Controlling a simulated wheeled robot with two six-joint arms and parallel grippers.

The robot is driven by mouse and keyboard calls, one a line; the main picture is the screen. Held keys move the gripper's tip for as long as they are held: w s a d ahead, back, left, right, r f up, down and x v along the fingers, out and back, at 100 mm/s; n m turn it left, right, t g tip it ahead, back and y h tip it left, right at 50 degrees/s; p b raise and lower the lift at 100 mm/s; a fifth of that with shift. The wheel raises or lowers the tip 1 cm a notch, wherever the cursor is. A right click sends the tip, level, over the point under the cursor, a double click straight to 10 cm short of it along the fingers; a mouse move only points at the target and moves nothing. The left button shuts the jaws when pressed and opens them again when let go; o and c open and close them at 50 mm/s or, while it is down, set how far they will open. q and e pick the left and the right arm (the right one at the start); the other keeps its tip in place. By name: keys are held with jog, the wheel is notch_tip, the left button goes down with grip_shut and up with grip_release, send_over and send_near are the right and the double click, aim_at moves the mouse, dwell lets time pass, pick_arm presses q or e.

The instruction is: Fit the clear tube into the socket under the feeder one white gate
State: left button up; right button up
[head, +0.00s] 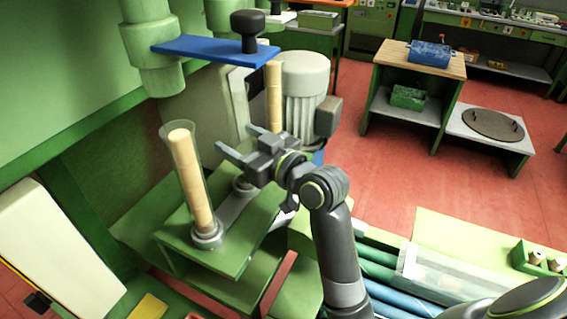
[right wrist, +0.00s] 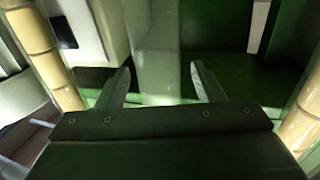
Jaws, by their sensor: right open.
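My right gripper (head: 234,142) is open and empty, its fingers pointing left behind a clear tube (head: 167,133) filled with a cork column. That tube stands slightly tilted in a grey ring socket (head: 207,240). A blue gate (head: 205,46) with a black knob is under the green feeders. A white gate (head: 285,17) shows partly behind it. My left gripper is out of view.
Another cork column (head: 273,95) stands behind my gripper, beside a grey ribbed motor (head: 305,85). Cork columns flank both edges of the wrist view. The sockets sit on a green stand (head: 235,258). Red floor and workbenches lie farther right.

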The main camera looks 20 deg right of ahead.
jog(key=b+v, duration=0.1)
jog(key=v, duration=0.6)
jog(key=shift+d+f, duration=0.1)
jog(key=shift+f, duration=0.1)
jog(key=p+v, duration=0.7)
jog(key=v, duration=0.1)
jog(key=shift+s, duration=0.4)
jog(key=shift+d, duration=0.15)
